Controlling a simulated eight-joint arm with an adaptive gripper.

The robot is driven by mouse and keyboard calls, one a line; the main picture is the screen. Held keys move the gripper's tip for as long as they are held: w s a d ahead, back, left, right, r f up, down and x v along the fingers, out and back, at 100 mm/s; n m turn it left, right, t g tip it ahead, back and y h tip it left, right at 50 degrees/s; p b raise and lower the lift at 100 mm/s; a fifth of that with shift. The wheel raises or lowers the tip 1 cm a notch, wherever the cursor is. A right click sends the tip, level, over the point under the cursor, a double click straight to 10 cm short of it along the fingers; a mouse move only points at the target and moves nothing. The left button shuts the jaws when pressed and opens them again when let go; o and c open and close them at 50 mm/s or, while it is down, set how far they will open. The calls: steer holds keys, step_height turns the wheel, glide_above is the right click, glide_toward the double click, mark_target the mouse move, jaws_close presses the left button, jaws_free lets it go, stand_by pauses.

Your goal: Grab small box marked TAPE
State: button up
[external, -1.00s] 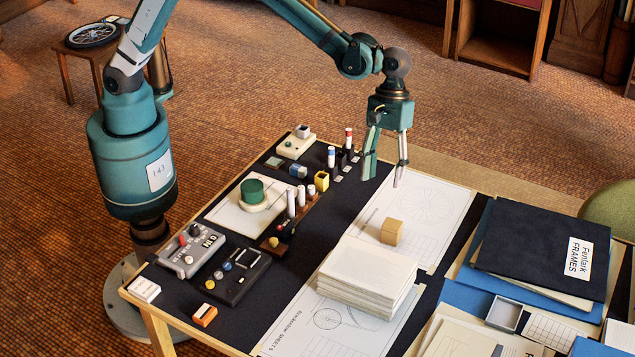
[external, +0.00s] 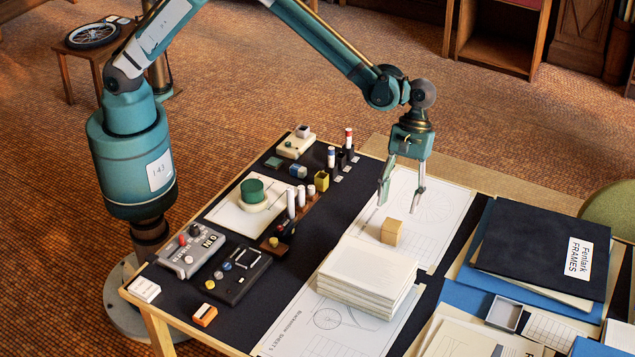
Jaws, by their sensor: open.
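A small tan box (external: 391,232) sits on a drawing sheet near the far right part of the dark board. I cannot read any marking on it. My gripper (external: 400,204) is open and empty, pointing down, with its fingertips a little above and behind the tan box in the picture. A small white box (external: 144,289) and a small orange and white box (external: 204,315) lie at the near left edge. No TAPE lettering is legible on any of them.
A paper stack (external: 366,278) stands just in front of the tan box. Dark folders (external: 540,245) lie to the right. A green round container (external: 252,191), marker stands and grey devices (external: 191,248) fill the left side. The drawing sheet around the tan box is mostly clear.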

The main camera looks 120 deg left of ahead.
mark_target(393, 223)
steer(key=shift+x, duration=1.3)
steer(key=shift+b+x, duration=0.75)
steer(key=shift+x, duration=1.85)
steer(key=shift+s, duration=0.2)
steer(key=c, duration=1)
